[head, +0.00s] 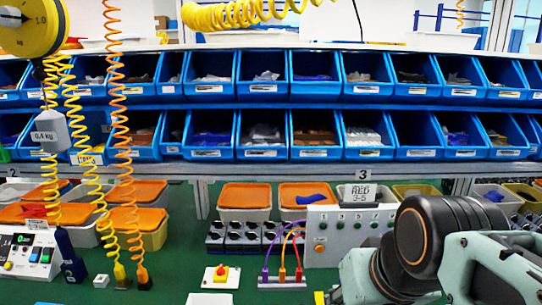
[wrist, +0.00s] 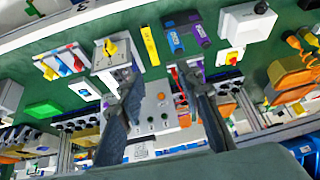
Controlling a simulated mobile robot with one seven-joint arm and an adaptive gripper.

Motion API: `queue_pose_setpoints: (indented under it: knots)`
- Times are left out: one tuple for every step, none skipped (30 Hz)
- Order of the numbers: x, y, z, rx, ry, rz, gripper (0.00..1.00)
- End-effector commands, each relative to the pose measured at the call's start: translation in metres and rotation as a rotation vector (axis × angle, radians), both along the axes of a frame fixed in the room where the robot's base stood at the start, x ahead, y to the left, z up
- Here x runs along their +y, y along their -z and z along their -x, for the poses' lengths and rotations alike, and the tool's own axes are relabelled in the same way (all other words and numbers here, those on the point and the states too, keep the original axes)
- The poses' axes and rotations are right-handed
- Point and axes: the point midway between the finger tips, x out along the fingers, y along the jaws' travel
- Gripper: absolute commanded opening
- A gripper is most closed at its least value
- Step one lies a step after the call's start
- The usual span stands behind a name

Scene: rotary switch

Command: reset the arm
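My arm (head: 425,250) shows at the lower right of the head view, with pale green links and a dark joint. My gripper is outside the head view. In the wrist view my gripper (wrist: 155,72) has its two dark fingers spread wide, with nothing between them. Behind the fingers is a grey panel (wrist: 152,118) with round buttons. A rotary switch with a yellow knob (wrist: 109,48) is by the left fingertip. I cannot tell whether they touch. A red-knobbed switch on a white base (wrist: 232,56) lies to the right; a red and yellow switch (head: 221,274) sits on the green bench.
Blue bins (head: 263,75) fill two shelf rows at the back. Orange-lidded boxes (head: 245,196) stand below. A labelled button panel (head: 345,233) stands left of my arm. Coiled cables (head: 122,130) hang at the left. Some green bench (head: 180,240) is clear at centre left.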

Motion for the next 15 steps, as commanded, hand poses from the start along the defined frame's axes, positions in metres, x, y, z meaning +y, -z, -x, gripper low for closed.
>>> queue_pose_setpoints:
  knots:
    - [-0.005, 0.012, 0.014, 0.008, 0.026, 0.022, 0.33]
    - [-0.008, 0.018, 0.023, 0.017, 0.04, 0.038, 0.33]
    - [-0.011, 0.023, 0.032, 0.026, 0.058, 0.055, 0.33]
    - [-0.009, 0.003, 0.028, 0.024, 0.05, 0.048, 0.33]
    - [-0.008, -0.005, 0.027, 0.025, 0.047, 0.046, 0.33]
    - [-0.008, -0.013, 0.027, 0.026, 0.046, 0.046, 0.33]
    - [-0.008, -0.019, 0.027, 0.026, 0.046, 0.046, 0.33]
    - [-0.008, -0.025, 0.027, 0.026, 0.046, 0.046, 0.33]
    - [-0.008, -0.034, 0.027, 0.026, 0.046, 0.045, 0.33]
    - [-0.008, -0.04, 0.027, 0.026, 0.046, 0.045, 0.33]
    - [-0.008, -0.048, 0.027, 0.026, 0.046, 0.045, 0.33]
    - [-0.008, -0.057, 0.027, 0.026, 0.046, 0.045, 0.33]
    - [-0.008, -0.065, 0.027, 0.026, 0.044, 0.044, 0.33]
    - [-0.008, -0.072, 0.027, 0.026, 0.044, 0.044, 0.33]
    - [-0.008, -0.081, 0.026, 0.026, 0.044, 0.044, 0.33]
